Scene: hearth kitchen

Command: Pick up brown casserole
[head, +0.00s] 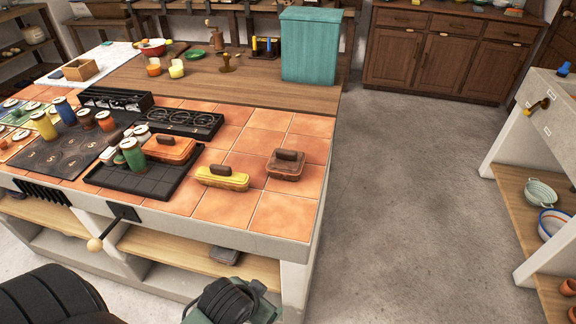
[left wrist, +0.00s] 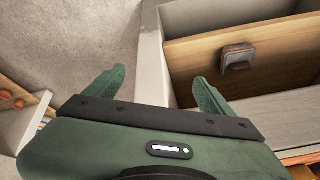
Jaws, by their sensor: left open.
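The brown casserole (head: 286,165), a rounded rectangular dish with a dark handle on its lid, sits on the terracotta tiles near the right front corner of the counter. A yellow casserole (head: 222,178) is left of it, and an orange casserole (head: 169,149) sits farther left by the black grate. My left gripper (left wrist: 158,88) is open and empty, with its two green fingers spread. It is low in front of the counter, apart from the brown casserole. The left wrist view does not clearly show the countertop. My right gripper is not in view.
A small grey lidded dish (left wrist: 237,58) lies on the lower wooden shelf (left wrist: 275,45). Several jars stand around the dark hob (head: 62,152). A teal box (head: 309,47) stands at the back of the counter. The grey floor (head: 400,210) to the right is clear.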

